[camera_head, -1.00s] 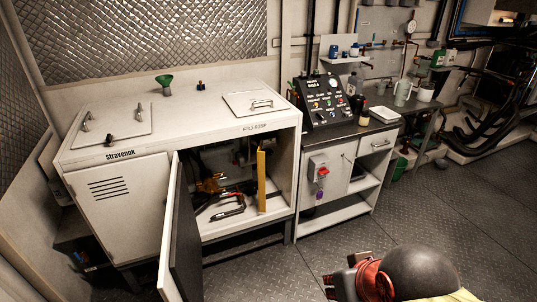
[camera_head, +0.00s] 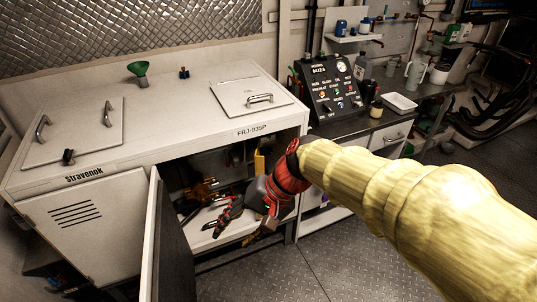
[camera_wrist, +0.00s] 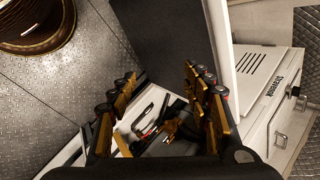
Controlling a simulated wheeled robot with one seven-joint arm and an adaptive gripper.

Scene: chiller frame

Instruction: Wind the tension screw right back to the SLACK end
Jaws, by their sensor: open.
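The tension screw and its SLACK end cannot be made out in either view. The open bay (camera_head: 215,165) of the white cabinet holds orange-yellow machine parts (camera_head: 203,190), partly hidden by my arm. My gripper (camera_head: 234,238) is at the front of this opening, right of the open door (camera_head: 172,245), fingers apart and pointing down and inward. In the wrist view my gripper (camera_wrist: 160,82) is open with nothing between its fingers. Beyond them show orange parts (camera_wrist: 171,130), dark and red bits and a curved grey handle (camera_wrist: 145,112), too small to name surely.
The open door's dark inner face (camera_wrist: 165,35) stands close to the gripper. A yellow upright strip (camera_head: 260,158) is at the bay's right side. A control panel (camera_head: 335,90) stands to the right. A green funnel (camera_head: 138,72) sits on the cabinet top.

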